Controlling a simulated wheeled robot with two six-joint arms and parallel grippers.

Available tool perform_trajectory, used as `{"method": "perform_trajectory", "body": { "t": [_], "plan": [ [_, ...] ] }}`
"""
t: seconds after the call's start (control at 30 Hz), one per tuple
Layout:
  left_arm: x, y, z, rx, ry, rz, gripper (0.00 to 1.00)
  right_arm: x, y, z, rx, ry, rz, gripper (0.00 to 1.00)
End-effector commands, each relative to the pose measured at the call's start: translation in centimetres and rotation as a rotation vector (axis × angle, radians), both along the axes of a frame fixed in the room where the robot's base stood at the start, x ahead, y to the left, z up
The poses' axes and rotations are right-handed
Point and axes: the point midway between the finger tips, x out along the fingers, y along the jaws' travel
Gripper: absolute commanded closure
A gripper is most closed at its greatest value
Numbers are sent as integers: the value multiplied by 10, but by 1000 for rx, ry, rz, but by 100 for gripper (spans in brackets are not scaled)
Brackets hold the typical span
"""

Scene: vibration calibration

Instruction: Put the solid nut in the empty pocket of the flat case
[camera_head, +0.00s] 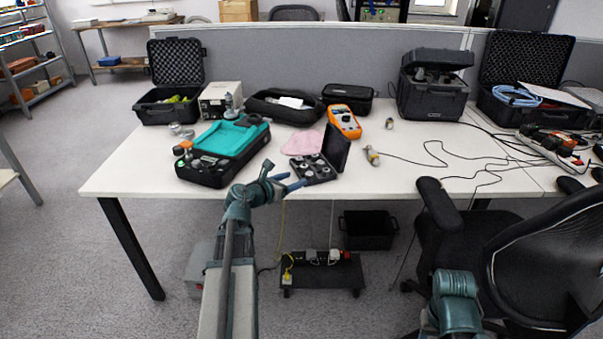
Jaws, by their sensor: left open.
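The flat case (334,179) is a small black box near the front edge of the white table, with its lid (337,146) standing open on its right side. It holds several round metal pieces, too small to tell apart; I cannot tell which pocket is empty. My left gripper (294,180) has its blue fingers apart and empty at the front left edge of the case, partly covering that corner. I cannot pick out the solid nut for certain. A small metal piece (389,124) stands on the table behind and right of the case. My right gripper is out of view.
A black and teal case (225,143) stands left of the flat case. A pink cloth (302,142) and an orange meter (344,121) lie behind it. A small connector (372,156) lies to its right, with cables beyond. A chair (540,250) stands at the front right.

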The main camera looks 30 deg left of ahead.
Motion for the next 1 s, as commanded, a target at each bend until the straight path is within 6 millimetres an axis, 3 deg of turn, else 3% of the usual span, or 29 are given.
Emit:
{"method": "perform_trajectory", "body": {
  "t": [0.1,0.3,1.0],
  "plan": [
    [-23,1,9,-1,0,3,34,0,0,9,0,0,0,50],
    [-41,3,13,0,0,1,34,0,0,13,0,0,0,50],
    [-42,3,18,-9,-8,6,34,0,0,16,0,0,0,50]
  ]
}}
